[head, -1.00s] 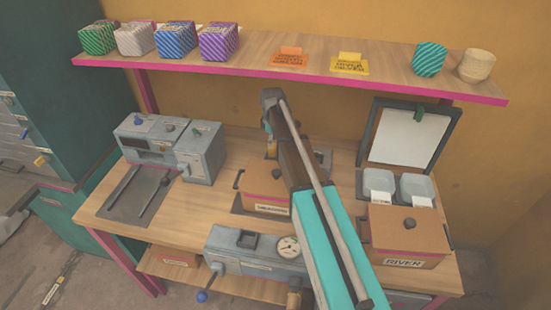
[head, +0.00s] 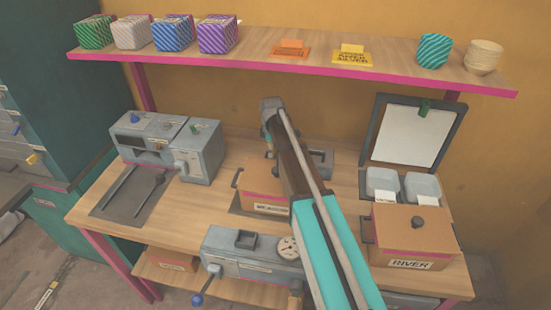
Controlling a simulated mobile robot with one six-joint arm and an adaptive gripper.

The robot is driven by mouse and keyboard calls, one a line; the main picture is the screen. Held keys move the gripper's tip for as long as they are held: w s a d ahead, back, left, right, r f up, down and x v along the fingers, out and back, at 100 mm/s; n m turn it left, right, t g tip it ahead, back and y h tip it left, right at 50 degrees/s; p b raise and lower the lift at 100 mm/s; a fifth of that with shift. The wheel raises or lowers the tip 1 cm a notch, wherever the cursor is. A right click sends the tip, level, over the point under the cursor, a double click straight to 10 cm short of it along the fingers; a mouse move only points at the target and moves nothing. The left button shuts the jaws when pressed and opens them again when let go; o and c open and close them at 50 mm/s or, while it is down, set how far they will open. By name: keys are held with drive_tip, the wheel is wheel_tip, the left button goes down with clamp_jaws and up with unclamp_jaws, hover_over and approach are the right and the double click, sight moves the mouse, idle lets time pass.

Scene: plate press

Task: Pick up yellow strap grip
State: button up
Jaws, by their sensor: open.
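A yellow lettered piece with a raised block on top (head: 352,56) sits on the upper shelf (head: 400,75), right of a similar orange one (head: 291,49). It may be the yellow strap grip; I cannot be sure. A small yellow-orange bit also shows at the left edge of my arm, behind the box labelled MEADOW (head: 256,182), too hidden to identify. My arm rises from the lower right across the middle of the head view. Its far end is over the bench, and I cannot make out my gripper's fingers.
A grey machine (head: 201,150) stands at the bench's left, another with a dial (head: 236,262) at the front. The RIVER box (head: 418,238), two pale trays and an upright framed panel (head: 408,138) stand right. Patterned blocks (head: 217,35) line the shelf's left.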

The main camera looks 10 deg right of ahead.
idle(0.4)
clamp_jaws()
drive_tip(key=shift+r, duration=0.25)
wheel_tip(320, 180, up, 10)
drive_tip(key=p, duration=1)
drive_tip(key=shift+f, duration=0.2)
idle(0.7)
drive_tip(key=shift+a, duration=0.1)
